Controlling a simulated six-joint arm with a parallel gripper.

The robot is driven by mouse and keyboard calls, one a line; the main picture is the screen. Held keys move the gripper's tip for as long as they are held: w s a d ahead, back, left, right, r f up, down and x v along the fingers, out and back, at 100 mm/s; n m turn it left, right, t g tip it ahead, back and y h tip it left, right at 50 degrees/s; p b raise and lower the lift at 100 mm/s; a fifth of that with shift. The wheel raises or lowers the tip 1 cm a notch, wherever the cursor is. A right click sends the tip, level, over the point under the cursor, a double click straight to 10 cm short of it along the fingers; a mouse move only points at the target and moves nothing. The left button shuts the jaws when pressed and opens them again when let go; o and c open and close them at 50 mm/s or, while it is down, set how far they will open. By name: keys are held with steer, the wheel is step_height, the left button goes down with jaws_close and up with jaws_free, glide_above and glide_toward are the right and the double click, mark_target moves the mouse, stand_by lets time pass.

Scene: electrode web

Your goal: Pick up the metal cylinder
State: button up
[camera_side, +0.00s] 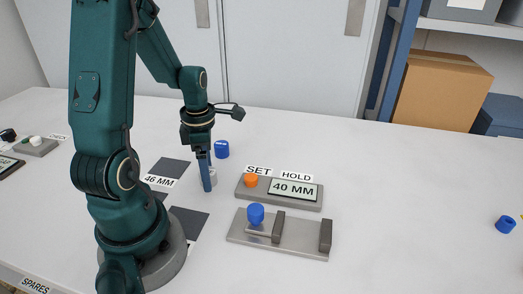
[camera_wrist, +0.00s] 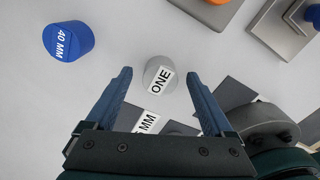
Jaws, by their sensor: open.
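The metal cylinder (camera_wrist: 154,66) is grey with a white label reading "ONE" on its top. In the wrist view it appears between the tips of my gripper (camera_wrist: 158,77), with a visible gap on each side. My gripper (camera_side: 207,178) is open, its blue fingers pointing down at the table. In the side view the cylinder (camera_side: 213,177) is mostly hidden behind a finger, and only a pale sliver shows. How far the tips reach down beside it is hard to tell.
A blue cylinder (camera_side: 222,149) marked "40 MM" (camera_wrist: 68,42) stands nearby. A console (camera_side: 279,195) with an orange button and "40 MM" display lies right, behind a metal fixture (camera_side: 285,236) with a blue knob. Dark squares (camera_side: 188,222) lie near my base. The table's right side is mostly clear.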

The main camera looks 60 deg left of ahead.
steer(key=shift+f, duration=0.4)
jaws_close()
steer(key=shift+r, duration=0.1)
